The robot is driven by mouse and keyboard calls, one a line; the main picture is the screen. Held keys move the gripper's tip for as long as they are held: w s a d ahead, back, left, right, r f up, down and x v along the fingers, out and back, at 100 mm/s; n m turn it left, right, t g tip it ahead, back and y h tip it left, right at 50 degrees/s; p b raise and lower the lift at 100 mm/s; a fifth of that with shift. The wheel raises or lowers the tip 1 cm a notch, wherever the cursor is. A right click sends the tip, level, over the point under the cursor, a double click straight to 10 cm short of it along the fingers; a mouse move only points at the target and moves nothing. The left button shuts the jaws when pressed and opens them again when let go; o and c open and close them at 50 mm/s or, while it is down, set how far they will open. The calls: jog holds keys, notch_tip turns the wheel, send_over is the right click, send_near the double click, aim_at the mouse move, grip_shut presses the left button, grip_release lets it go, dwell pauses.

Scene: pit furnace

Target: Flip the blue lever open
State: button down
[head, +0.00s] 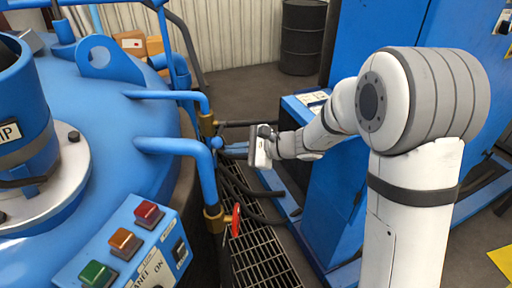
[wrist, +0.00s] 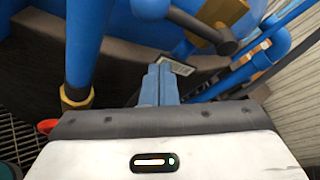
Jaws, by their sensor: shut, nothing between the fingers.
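A brass valve (head: 207,124) sits on the upper blue pipe beside the furnace, and its brass body also shows at the top of the wrist view (wrist: 222,12). A blue rounded knob (head: 218,143), which looks like the end of the blue lever, is just below that valve; it shows at the wrist view's top edge (wrist: 150,8). My gripper (head: 232,150) is close to the knob on its right. In the wrist view my gripper's fingers (wrist: 159,70) are together and empty, below the knob in the picture. Whether they touch the lever cannot be told.
A red handle (head: 236,220) is on the lower pipe's brass valve (head: 213,218). The blue furnace (head: 100,120) fills the left, with a button panel (head: 130,250) in front. A blue cabinet (head: 345,190) stands behind my arm. Dark hoses cross the floor grating (head: 262,262).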

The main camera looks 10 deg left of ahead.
aim_at(219, 133)
jog(key=shift+s+a+r+p, duration=0.3)
jog(key=shift+s+r, duration=0.25)
jog(key=shift+r, duration=0.2)
jog(key=shift+s+a+r+p, duration=0.25)
jog(key=shift+s+r, duration=0.25)
jog(key=shift+r, duration=0.25)
